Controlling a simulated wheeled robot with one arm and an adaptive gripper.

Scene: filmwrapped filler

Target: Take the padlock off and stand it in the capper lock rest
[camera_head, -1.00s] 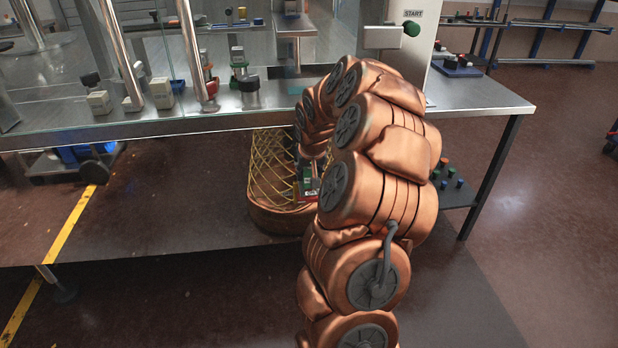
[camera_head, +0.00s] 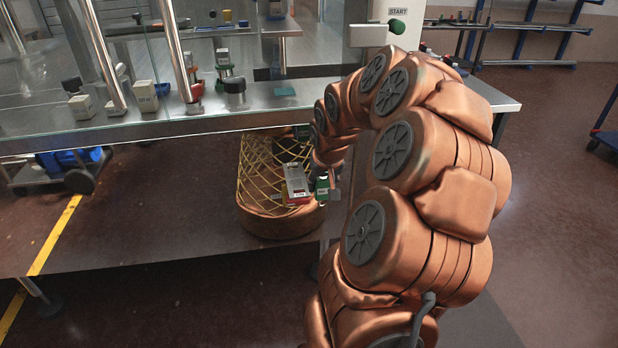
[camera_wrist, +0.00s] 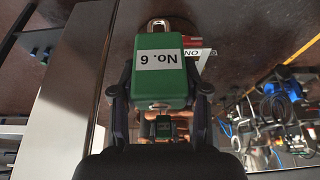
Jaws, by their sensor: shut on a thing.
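In the head view the green padlock (camera_head: 322,184) is small, at the end of my arm, below the bench top's front edge. A red and white tag (camera_head: 296,185) is beside it and partly shows in the wrist view. I cannot tell whether the shackle still loops through anything. I cannot identify the capper lock rest for sure.
A round basket with yellow netting (camera_head: 258,190) stands beneath. A START panel (camera_head: 397,20) is behind my arm.

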